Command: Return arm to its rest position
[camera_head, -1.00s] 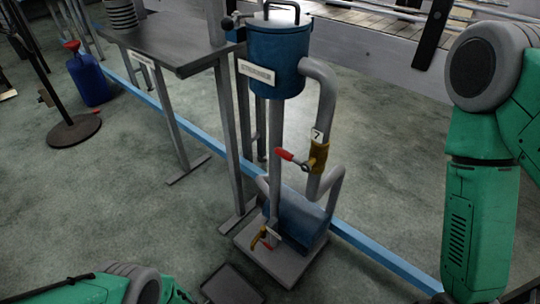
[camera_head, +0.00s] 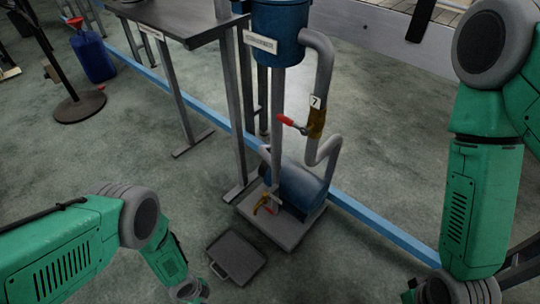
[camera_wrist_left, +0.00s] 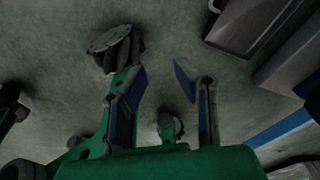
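My left arm (camera_head: 75,245) comes in from the left in the head view and bends down at its elbow; its hand is cut off by the bottom edge. In the left wrist view my left gripper (camera_wrist_left: 162,85) has its two blue-padded fingers apart, with only floor showing between them, so it is open and empty. My right arm (camera_head: 470,205) hangs down along the right side of the head view. Its gripper is not in view.
A blue oil tank (camera_head: 277,35) with grey pipes and red-handled valves stands on a grey base plate (camera_head: 245,207). A dark flat tray with a handle (camera_head: 238,258) lies on the floor before it. A table (camera_head: 170,15) and a blue jug (camera_head: 92,58) stand at upper left.

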